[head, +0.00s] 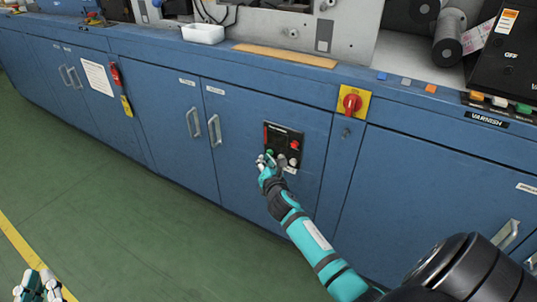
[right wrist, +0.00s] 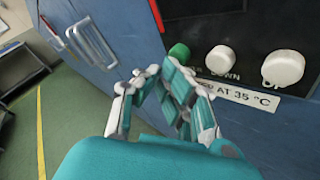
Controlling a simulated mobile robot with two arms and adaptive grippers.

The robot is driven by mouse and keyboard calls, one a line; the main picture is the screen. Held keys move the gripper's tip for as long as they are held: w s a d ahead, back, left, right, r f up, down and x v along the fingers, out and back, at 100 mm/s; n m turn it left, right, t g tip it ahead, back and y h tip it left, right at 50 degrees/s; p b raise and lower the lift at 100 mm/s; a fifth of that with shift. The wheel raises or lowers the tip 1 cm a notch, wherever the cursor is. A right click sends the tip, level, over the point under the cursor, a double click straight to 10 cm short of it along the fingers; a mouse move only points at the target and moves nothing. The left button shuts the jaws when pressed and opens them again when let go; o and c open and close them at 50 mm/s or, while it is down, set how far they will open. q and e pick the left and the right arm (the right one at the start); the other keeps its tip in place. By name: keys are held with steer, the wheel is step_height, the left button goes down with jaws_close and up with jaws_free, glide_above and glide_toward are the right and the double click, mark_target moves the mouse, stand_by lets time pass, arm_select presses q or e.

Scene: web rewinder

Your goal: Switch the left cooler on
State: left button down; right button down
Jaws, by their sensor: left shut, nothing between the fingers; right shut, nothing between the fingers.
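A dark control panel (head: 283,141) is set in a blue cabinet door. It has a red button (head: 294,145) and white knobs; its small lettering is unreadable in the head view. In the right wrist view the panel (right wrist: 255,28) shows a green button (right wrist: 179,52), two white buttons (right wrist: 221,58) and a label (right wrist: 238,94) ending "AT 35 °C". My right gripper (head: 266,158) is shut and empty in front of the panel's lower left; its fingertips (right wrist: 158,72) show just below the green button. I cannot tell whether they touch. My left gripper (head: 38,284) is shut and empty, low at the left.
A red rotary switch (head: 352,103) on a yellow plate is right of the panel. Door handles (head: 214,130) stick out to its left. A white tray (head: 203,33) stands on the ledge above. The green floor (head: 130,235) before the cabinets is clear.

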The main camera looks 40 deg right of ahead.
arm_select(q)
steer(key=shift+f, duration=0.2)
arm_select(e)
steer(key=shift+w+d, duration=0.1)
steer(key=shift+d, duration=0.2)
arm_select(q)
steer(key=shift+w, duration=0.1)
steer(key=shift+a+f+g, duration=0.1)
steer(key=shift+f+g, duration=0.6)
steer(key=shift+f, duration=0.15)
arm_select(e)
steer(key=shift+s+a, duration=0.4)
steer(key=shift+a, duration=0.45)
